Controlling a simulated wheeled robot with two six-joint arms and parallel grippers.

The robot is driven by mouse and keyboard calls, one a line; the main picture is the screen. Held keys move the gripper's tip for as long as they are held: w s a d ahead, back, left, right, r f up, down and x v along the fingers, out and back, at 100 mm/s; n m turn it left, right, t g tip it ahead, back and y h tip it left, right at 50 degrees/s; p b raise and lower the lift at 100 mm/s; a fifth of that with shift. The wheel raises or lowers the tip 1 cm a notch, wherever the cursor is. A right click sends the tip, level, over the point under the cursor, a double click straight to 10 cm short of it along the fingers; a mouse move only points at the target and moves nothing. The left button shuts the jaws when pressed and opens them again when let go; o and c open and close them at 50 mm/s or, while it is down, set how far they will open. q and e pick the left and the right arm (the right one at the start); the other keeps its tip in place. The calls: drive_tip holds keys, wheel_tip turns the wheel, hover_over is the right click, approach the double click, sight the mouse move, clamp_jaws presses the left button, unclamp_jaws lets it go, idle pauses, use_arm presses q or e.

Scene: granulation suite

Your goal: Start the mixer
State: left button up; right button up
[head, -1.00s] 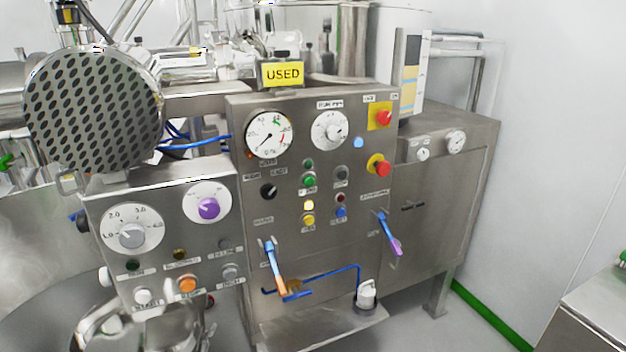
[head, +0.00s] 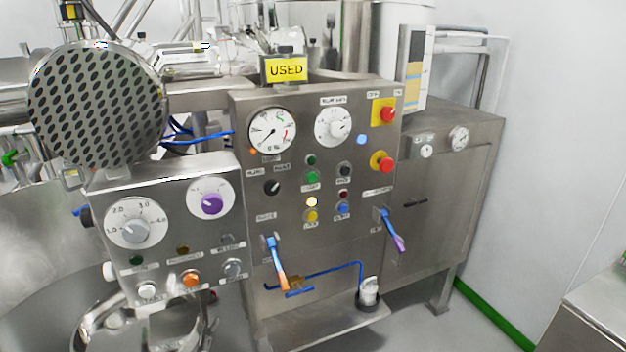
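The mixer's control panel (head: 330,240) stands upright in the middle of the head view. It carries a pressure gauge (head: 272,132), a white dial (head: 333,126), a green button (head: 312,177), a lit yellow lamp (head: 311,202), a black selector (head: 271,188) and red mushroom buttons on yellow plates (head: 388,114). A smaller box (head: 165,235) at lower left has a grey knob (head: 135,230), a purple knob (head: 211,204), an orange button (head: 190,280) and a white button (head: 147,291). The small labels are too blurred to read surely. Neither gripper is in view.
A yellow "USED" sign (head: 286,69) sits above the panel. Two coloured lever handles, one blue and orange (head: 275,262), one blue and purple (head: 391,230), stick out from its front. A perforated metal drum (head: 97,105) projects at left. Floor shows at lower right.

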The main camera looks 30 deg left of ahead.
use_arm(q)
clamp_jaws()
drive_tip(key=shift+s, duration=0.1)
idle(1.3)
